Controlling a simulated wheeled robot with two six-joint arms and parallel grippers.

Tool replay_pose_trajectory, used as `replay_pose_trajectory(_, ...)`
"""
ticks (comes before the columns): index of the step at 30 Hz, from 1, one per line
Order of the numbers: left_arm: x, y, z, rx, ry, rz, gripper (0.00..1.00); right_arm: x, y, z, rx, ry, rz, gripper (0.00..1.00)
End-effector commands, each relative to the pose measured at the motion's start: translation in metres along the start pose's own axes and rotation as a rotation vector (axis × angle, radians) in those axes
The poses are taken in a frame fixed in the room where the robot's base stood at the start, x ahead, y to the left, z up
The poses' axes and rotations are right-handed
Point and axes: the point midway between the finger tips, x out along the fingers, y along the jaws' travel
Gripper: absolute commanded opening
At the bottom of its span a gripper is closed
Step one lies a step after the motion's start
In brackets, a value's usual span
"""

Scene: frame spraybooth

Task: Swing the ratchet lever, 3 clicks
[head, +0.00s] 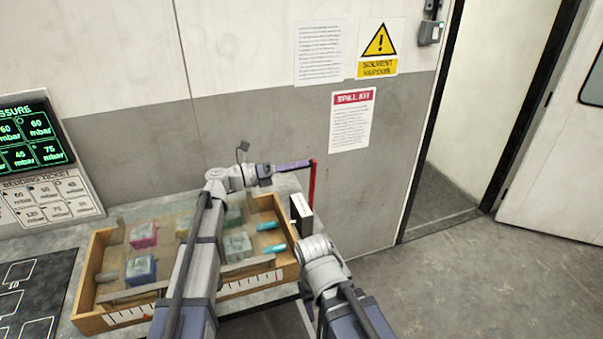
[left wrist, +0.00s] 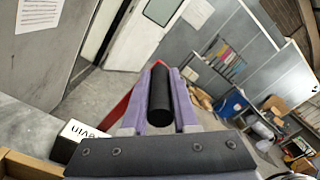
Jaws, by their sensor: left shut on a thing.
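The ratchet lever is a thin red bar (head: 312,188) standing nearly upright at the right end of the bench, above a small black-and-white box (head: 301,213). Its black cylindrical handle (left wrist: 159,96) shows in the left wrist view, between the purple fingers, with part of the red bar (left wrist: 117,113) to the left. My left gripper (head: 308,163) is shut on the handle at the lever's top end. My right arm comes in at the lower middle of the head view, but its gripper does not show.
A wooden tray (head: 91,267) with pink, blue and teal items stands on the bench left of the lever, partly hidden by my left arm. A grey wall with posted signs (head: 352,120) rises behind. Open floor (head: 480,270) and a doorway lie to the right.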

Motion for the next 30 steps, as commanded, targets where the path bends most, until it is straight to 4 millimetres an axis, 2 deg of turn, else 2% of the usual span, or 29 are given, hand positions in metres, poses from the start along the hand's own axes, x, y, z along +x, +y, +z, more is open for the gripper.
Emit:
replay_pose_trajectory(1,0.0,0.007,0.005,0.004,0.003,0.006,0.0,0.0,0.0,0.0,0.0,0.0,0.0,0.5)
replay_pose_trajectory(9,0.0,0.016,0.013,0.007,0.007,0.009,0.0,-0.001,0.0,0.0,0.0,0.0,0.0,0.5)
replay_pose_trajectory(24,-0.001,0.018,0.013,0.008,0.008,0.01,0.0,-0.001,0.0,0.0,0.0,0.0,0.0,0.5)
replay_pose_trajectory(25,-0.001,0.018,0.013,0.008,0.008,0.01,0.29,-0.001,0.0,0.0,0.0,0.0,0.0,0.5)
replay_pose_trajectory(30,-0.001,0.017,0.014,0.007,0.006,0.008,0.49,-0.001,0.0,0.0,0.0,0.0,0.0,0.5)
